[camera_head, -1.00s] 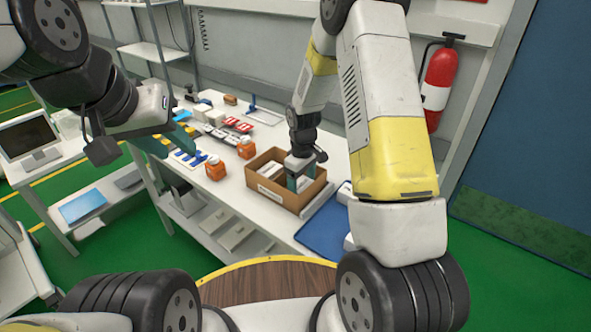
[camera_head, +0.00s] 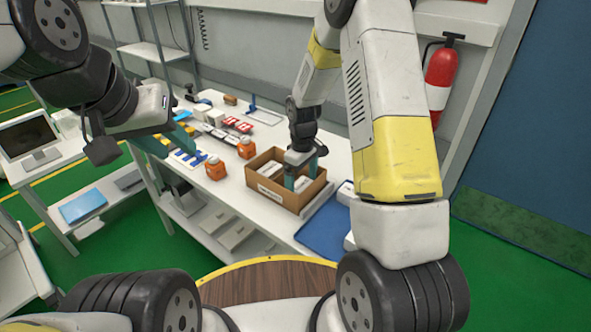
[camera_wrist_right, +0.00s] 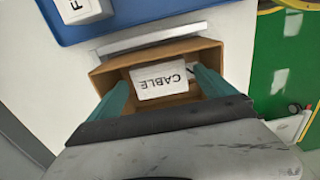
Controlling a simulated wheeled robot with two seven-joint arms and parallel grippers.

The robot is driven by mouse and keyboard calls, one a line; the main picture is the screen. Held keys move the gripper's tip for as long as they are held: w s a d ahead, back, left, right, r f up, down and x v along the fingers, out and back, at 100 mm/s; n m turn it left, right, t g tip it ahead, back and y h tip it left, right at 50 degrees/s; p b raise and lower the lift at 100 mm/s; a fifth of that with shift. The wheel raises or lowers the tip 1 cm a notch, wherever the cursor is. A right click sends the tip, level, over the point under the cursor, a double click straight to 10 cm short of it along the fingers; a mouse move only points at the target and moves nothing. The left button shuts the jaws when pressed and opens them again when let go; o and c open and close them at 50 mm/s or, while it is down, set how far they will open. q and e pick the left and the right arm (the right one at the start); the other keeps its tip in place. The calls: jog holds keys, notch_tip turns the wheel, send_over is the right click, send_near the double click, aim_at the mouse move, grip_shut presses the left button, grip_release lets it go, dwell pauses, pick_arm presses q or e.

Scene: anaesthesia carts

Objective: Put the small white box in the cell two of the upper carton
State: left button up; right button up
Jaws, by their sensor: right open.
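A brown open carton (camera_head: 284,200) stands on the white table, and it also shows in the right wrist view (camera_wrist_right: 204,46). A small white box marked CABLE (camera_wrist_right: 159,80) lies inside it, between the fingers of my right gripper (camera_wrist_right: 165,92). The right gripper (camera_head: 302,180) is open, pointing down, with its fingertips in the carton. Another white box (camera_head: 270,170) shows in the carton's left part. The carton's divisions are mostly hidden. My left gripper (camera_head: 168,143) is empty over the table's left side, its two teal fingers apart.
A blue tray (camera_head: 322,232) with white boxes (camera_head: 346,190) lies right of the carton; a lettered box (camera_wrist_right: 82,10) shows there in the wrist view. Orange bottles (camera_head: 215,168), blue items (camera_head: 188,158) and red-and-white packs (camera_head: 238,124) stand to the left.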

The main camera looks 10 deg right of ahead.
aim_at(302, 185)
jog(key=s+d+r+m+t, duration=0.1)
jog(key=s+r, duration=0.2)
jog(key=r, duration=0.5)
jog(key=s+r+m+t+y, duration=0.1)
jog(key=s+r+m, duration=0.15)
jog(key=r, duration=0.55)
jog(key=s+d+r+t, duration=0.1)
jog(key=s+r, duration=0.3)
jog(key=r, duration=0.5)
jog(key=s+r+m+t+y, duration=0.1)
jog(key=s+r+m+t, duration=0.2)
jog(key=s, duration=1)
notch_tip(302, 185, up, 3)
jog(key=shift+s+d+f+m, duration=0.1)
jog(key=shift+s+d+m, duration=0.3)
jog(key=shift+m, duration=0.55)
jog(key=shift+w, duration=0.15)
